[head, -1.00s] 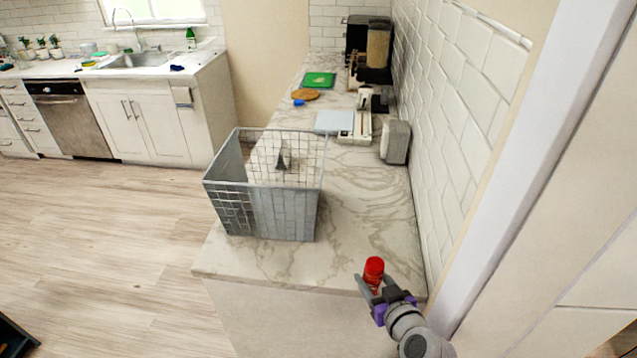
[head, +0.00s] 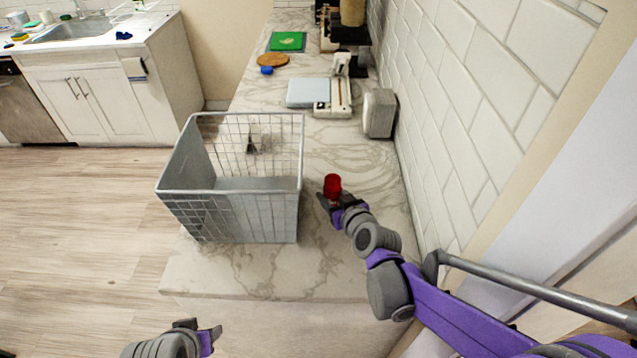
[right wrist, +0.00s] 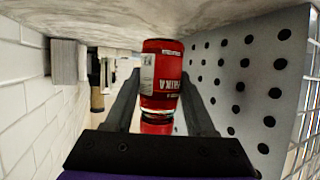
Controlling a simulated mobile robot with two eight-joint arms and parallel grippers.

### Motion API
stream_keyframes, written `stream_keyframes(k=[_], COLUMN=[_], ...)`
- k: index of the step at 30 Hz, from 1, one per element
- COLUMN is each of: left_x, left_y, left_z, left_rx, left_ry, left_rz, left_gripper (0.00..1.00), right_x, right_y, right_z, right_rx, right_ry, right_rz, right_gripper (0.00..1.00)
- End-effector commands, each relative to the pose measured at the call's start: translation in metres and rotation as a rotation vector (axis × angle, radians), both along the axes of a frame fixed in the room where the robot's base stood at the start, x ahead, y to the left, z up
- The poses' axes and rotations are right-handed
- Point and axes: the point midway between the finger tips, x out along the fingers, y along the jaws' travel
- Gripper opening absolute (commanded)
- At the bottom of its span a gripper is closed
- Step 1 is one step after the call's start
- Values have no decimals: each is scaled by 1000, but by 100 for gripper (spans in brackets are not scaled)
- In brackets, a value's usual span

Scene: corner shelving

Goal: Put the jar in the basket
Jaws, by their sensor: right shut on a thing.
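A red jar (head: 333,185) is held above or at the marble counter, just right of the basket. My right gripper (head: 333,198) is shut on it; in the right wrist view the jar (right wrist: 160,78), with a pale label, sits between the two dark fingers (right wrist: 160,95). The grey wire basket (head: 250,215) stands on the counter, open at the top. Its perforated side (right wrist: 240,80) fills the right of the wrist view, beside the jar. My left gripper (head: 197,333) is low in the head view, away from the basket, with its jaws unclear.
A grey box (head: 379,113) stands by the tiled wall on the right. A white device (head: 333,100), a round wooden board (head: 273,60) and a green board (head: 287,41) lie farther back. The counter in front of the basket is clear.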

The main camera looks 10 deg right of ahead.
Motion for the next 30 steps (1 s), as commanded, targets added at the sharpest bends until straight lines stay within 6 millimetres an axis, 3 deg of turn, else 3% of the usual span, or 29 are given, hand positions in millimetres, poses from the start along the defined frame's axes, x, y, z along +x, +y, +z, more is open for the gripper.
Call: stream_keyframes(k=[1,6,15,21,30], left_x=[0,1,2,0,0], left_y=[0,0,0,0,0], left_z=[1,3,5,1,1], left_rx=[0,0,0,0,0], left_ry=[-1,-2,-4,-1,-1], left_rz=[0,0,0,0,0], left_gripper=[50,50,50,50,50], right_x=[15,53,83,80,80], right_y=[3,10,17,16,16], right_z=[1,1,1,-31,-34], right_rx=[0,-1,-1,0,0], right_ry=[-1,0,0,0,0], right_rz=[2,1,1,0,0], right_gripper=[0,0,0,0,0])
